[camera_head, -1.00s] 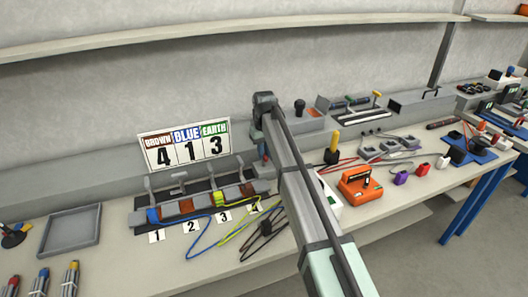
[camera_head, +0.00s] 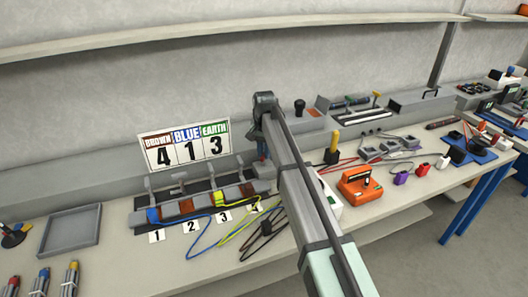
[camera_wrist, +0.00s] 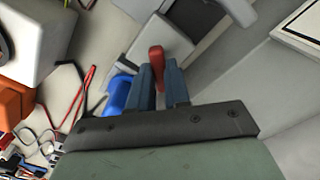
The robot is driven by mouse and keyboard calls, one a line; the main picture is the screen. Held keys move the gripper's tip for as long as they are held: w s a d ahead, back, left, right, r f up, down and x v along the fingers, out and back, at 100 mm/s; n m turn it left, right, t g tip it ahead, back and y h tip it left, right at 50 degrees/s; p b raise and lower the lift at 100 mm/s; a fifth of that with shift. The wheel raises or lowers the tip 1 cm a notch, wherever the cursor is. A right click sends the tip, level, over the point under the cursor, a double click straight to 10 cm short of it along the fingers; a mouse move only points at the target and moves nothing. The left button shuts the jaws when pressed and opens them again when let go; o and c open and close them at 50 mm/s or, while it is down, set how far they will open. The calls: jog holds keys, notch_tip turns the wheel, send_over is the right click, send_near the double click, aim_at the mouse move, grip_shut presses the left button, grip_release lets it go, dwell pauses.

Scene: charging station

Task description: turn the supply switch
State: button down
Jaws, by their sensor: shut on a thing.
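The supply switch appears to be the red handle (camera_wrist: 156,58) on a grey housing (camera_wrist: 160,38) in the wrist view. My gripper (camera_wrist: 160,66) has its two blue-grey fingers closed on either side of this handle. In the head view my gripper (camera_head: 262,150) reaches down beside the right end of the terminal block, near the wall ledge. There my arm and fingers hide most of the switch, so its angle is hard to tell.
A terminal block (camera_head: 186,207) with several levers and coloured wires stands left of my gripper. Behind it a sign (camera_head: 185,147) reads brown 4, blue 1, earth 3. An orange device (camera_head: 360,186) stands right of my arm. An empty grey tray (camera_head: 71,229) lies left.

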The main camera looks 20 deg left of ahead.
jog(key=m, duration=0.4)
jog(key=shift+m, duration=0.3)
jog(key=m, duration=0.4)
jog(key=shift+m, duration=0.4)
jog(key=c, duration=1.1)
grip_release()
jog(key=shift+r, duration=0.1)
notch_tip(320, 180, up, 14)
jog(key=shift+f, duration=0.15)
